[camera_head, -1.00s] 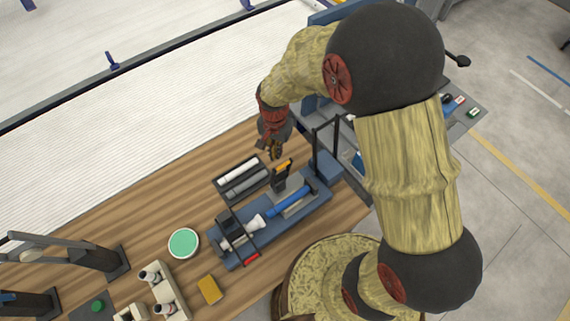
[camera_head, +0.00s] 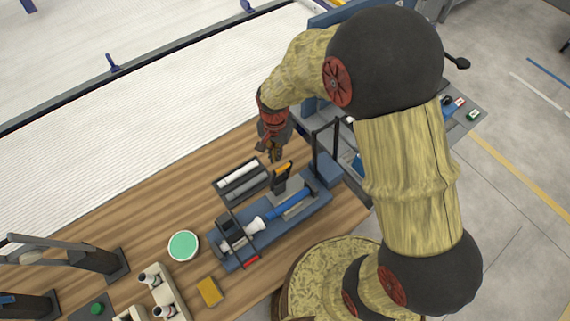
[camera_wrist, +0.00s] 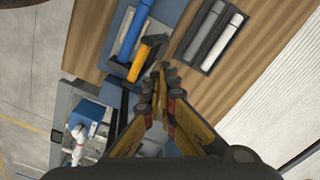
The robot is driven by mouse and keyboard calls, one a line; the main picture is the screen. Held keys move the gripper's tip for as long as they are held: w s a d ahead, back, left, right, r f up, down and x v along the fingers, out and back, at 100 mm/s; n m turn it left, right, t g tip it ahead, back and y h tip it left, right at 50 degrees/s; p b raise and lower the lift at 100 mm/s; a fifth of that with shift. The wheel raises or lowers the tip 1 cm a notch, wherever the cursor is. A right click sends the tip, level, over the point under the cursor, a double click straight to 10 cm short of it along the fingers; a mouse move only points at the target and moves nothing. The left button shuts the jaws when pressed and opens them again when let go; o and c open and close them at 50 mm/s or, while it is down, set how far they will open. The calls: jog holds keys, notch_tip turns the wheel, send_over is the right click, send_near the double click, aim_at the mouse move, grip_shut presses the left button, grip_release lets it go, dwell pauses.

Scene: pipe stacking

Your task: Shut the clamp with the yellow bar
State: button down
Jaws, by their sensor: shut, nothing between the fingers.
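The clamp (camera_head: 281,182) with the yellow bar (camera_head: 284,167) stands raised at the back side of the blue fixture, beside the blue pipe (camera_head: 293,203). In the wrist view the yellow bar (camera_wrist: 139,62) lies just left of my fingertips, with the blue pipe (camera_wrist: 131,35) beyond it. My gripper (camera_head: 275,156) is shut and empty, close behind the yellow bar. In the wrist view my gripper (camera_wrist: 162,76) has its fingertips together near the bar; I cannot tell if they touch it.
A black tray (camera_head: 221,186) with a white and a grey pipe lies close left of my gripper. A second clamp with a red bar (camera_head: 251,261) lies across the fixture's near end. A dark upright frame (camera_head: 314,150) stands at the fixture's right end.

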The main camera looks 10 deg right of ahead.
aim_at(283, 167)
jog(key=shift+f, duration=0.1)
dwell(0.3)
jog(key=shift+f+b, duration=1.15)
jog(key=shift+f, duration=0.5)
jog(key=shift+s+d+f, duration=0.1)
jog(key=shift+s+d, duration=0.2)
jog(key=shift+s, duration=0.45)
jog(key=shift+s+d+f, duration=0.1)
jog(key=shift+s+d, duration=0.2)
jog(key=shift+s, duration=0.45)
jog(key=shift+s+d, duration=0.1)
jog(key=shift+s, duration=0.05)
jog(key=shift+s+d+f, duration=0.1)
jog(key=shift+s+d, duration=0.1)
jog(key=shift+s, duration=0.35)
jog(key=shift+s+d+f, duration=0.1)
jog(key=shift+s+d, duration=0.1)
jog(key=shift+s, duration=0.4)
